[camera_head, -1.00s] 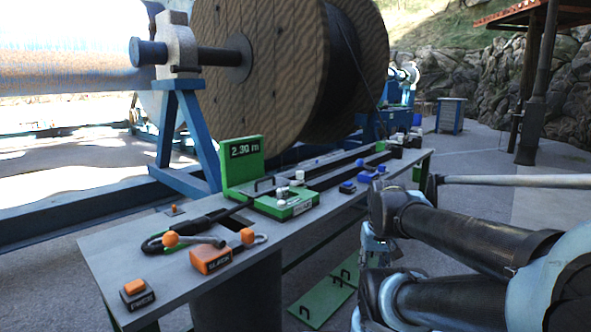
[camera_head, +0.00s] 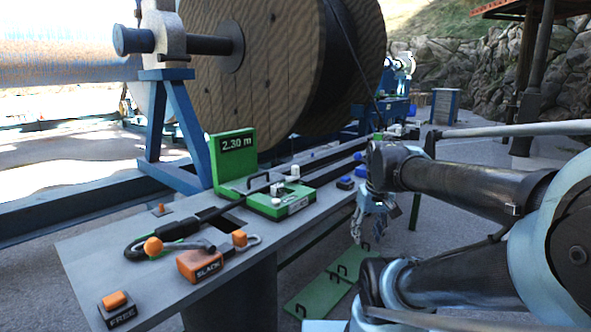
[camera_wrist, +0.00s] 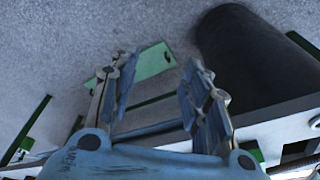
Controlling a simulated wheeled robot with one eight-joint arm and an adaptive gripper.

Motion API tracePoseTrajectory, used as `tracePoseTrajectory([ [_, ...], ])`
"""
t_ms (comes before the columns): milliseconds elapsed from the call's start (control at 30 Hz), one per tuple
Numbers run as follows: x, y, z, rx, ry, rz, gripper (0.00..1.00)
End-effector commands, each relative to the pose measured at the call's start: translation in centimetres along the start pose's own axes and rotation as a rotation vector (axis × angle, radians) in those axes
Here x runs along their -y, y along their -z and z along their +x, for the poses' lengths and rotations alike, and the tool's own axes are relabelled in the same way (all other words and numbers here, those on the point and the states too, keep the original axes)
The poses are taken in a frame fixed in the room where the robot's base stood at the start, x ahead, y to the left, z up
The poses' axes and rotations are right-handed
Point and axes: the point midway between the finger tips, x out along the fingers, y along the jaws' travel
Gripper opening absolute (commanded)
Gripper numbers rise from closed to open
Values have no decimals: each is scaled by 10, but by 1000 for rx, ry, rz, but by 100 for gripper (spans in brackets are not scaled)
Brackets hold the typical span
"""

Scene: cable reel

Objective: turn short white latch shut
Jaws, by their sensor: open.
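The green counter unit (camera_head: 270,198), with its 2.30 m display, stands on the grey bench. Small white parts (camera_head: 295,170) stick up from its top; they are too small to tell which one is the short white latch or how far it is turned. My gripper (camera_head: 366,226) hangs to the right of the bench edge, apart from the unit and pointing down. In the wrist view my gripper (camera_wrist: 160,78) is open and empty over the grey ground; no latch shows there.
The grey bench (camera_head: 120,254) carries an orange SLACK block (camera_head: 200,264), a FREE button block (camera_head: 117,308) and blue parts (camera_head: 346,183). A large wooden reel (camera_head: 260,70) stands behind. Green plates (camera_head: 320,297) lie on the ground beside the bench.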

Motion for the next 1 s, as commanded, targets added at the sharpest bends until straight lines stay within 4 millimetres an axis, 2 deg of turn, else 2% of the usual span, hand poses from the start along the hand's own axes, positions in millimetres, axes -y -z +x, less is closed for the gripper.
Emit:
tracePoseTrajectory([
  [33, 4, 21, -14, -6, 13, -36, 43],
  [200, 17, 84, -53, -26, 53, -160, 43],
  [500, 47, 199, -107, -71, 119, -375, 43],
  [800, 86, 311, -143, -124, 179, -580, 43],
  [1000, 108, 362, -154, -153, 206, -679, 43],
])
